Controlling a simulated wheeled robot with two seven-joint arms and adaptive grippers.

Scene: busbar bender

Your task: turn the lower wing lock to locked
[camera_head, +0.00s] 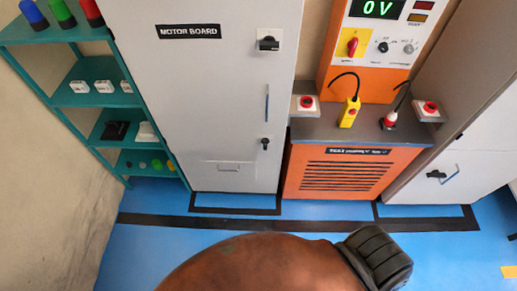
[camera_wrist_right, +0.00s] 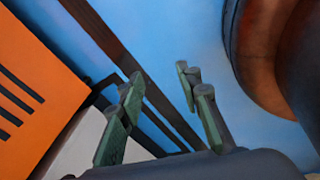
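The grey cabinet marked MOTOR BOARD (camera_head: 210,90) stands left of centre in the head view, door closed. A small black wing lock (camera_head: 265,143) sits low on the right side of its door, below a blue handle (camera_head: 267,103). It is too small to read its turn surely. A larger black turn handle (camera_head: 268,43) on a pale plate is higher up, lying sideways. My right gripper (camera_wrist_right: 160,78) shows in its wrist view, its two green fingers apart with nothing between them. It points at the blue floor and black tape, away from the lock. My left gripper is out of view.
An orange test bench (camera_head: 345,178) with a 0 V display (camera_head: 378,8) stands right of the cabinet. Teal shelves (camera_head: 85,97) stand left. A white cabinet (camera_head: 455,160) is at the right. Blue floor (camera_head: 150,240) with black tape lies in front.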

